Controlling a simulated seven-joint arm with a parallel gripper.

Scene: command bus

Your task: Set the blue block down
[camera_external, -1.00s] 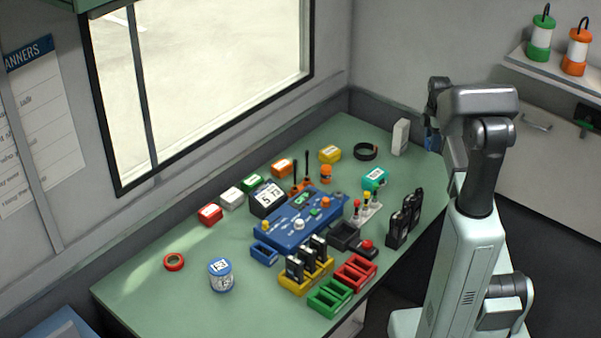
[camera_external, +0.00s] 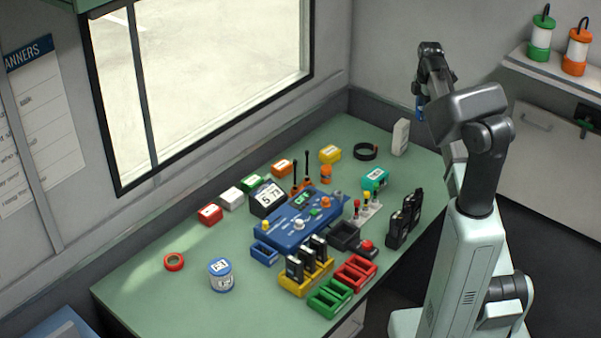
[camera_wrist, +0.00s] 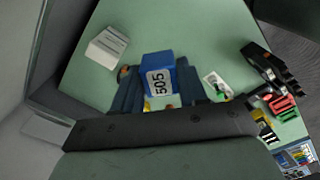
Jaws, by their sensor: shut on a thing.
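The block is apart from the table top. Its lower side is hidden.
An upright white block (camera_external: 400,137) and a black ring (camera_external: 365,151) stand near the back right. The table's left front is mostly clear.

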